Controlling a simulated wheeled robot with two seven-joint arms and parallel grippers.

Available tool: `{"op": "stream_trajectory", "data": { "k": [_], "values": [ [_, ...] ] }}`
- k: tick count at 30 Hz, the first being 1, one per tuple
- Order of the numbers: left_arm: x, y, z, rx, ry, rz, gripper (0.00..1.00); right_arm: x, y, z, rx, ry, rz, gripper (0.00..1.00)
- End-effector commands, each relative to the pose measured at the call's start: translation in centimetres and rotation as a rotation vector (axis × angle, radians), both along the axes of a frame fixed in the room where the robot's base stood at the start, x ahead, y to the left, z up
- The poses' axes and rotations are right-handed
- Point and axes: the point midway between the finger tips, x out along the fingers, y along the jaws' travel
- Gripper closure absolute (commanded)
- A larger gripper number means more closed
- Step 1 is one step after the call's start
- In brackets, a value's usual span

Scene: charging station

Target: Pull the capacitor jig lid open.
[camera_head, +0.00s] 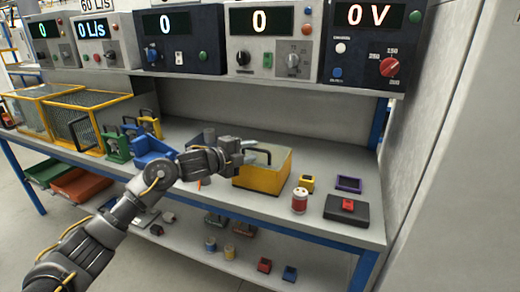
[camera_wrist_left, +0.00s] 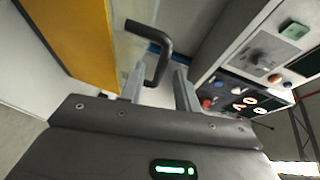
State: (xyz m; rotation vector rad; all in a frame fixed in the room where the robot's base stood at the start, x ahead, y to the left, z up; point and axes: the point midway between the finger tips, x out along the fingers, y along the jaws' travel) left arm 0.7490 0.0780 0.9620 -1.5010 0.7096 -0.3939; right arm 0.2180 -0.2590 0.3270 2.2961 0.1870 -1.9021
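The capacitor jig (camera_head: 262,182) is a yellow box on the bench, with a pale, see-through lid on top. A dark bent handle (camera_head: 259,151) stands on the lid; the handle also shows in the left wrist view (camera_wrist_left: 153,42). The lid looks shut. My left gripper (camera_head: 241,152) is at the left side of the handle. In the left wrist view its fingers (camera_wrist_left: 160,88) are apart, and the lower end of the handle reaches between their tips. I cannot tell whether either finger touches it. My right gripper is not in view.
A red-and-white cylinder (camera_head: 300,200), a small yellow block (camera_head: 306,183), a purple frame (camera_head: 349,184) and a dark pad (camera_head: 346,211) lie right of the jig. Blue (camera_head: 153,151) and green (camera_head: 115,145) holders and wire cages stand left. Meters line the shelf above.

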Motion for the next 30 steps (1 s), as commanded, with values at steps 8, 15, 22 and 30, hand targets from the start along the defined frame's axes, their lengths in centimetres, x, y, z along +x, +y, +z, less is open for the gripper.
{"op": "stream_trajectory", "data": {
  "k": [8,15,22,30],
  "values": [
    [3.1,-2.7,-0.6,-0.002,0.000,-0.001,0.68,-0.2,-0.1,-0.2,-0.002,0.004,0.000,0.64],
    [3.9,-3.3,-0.9,-0.001,-0.002,0.000,0.68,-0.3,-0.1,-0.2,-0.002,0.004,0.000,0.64],
    [3.9,-3.3,-0.9,-0.001,-0.001,0.000,0.70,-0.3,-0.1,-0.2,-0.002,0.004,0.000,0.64],
    [3.8,-3.3,-0.9,-0.001,-0.001,0.000,1.00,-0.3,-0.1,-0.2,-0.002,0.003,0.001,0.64]
  ]
}}
